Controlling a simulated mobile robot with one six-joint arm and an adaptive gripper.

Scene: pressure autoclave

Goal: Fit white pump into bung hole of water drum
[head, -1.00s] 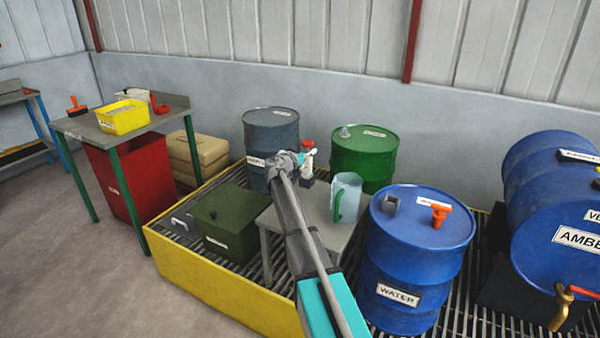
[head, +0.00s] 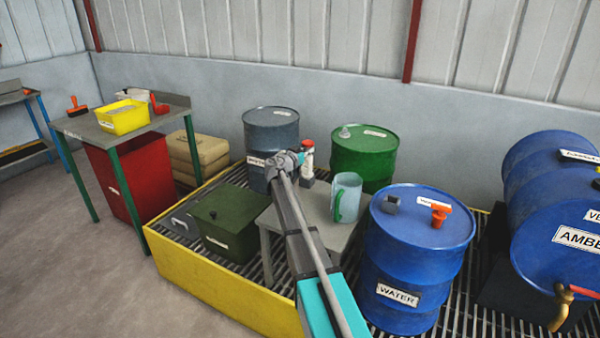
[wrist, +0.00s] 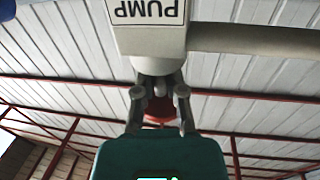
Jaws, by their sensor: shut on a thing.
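The white pump (wrist: 150,38), labelled PUMP, fills the top of the wrist view, with a pale spout or tube running right. My gripper (wrist: 160,95) is shut on the pump's near end, and something red shows behind the fingers. In the head view, the pump (head: 308,158) is a small white and red shape at the arm's far end, beside my gripper (head: 297,158). The blue water drum (head: 419,255), labelled WATER, stands upright at right, apart from the pump.
A clear jug with a green handle (head: 346,198) stands on a low grey table (head: 317,232) between my arm and the water drum. Grey (head: 270,130) and green (head: 364,158) drums stand behind. A blue drum (head: 560,215) lies at right. A yellow-edged grating (head: 215,288) lies underneath.

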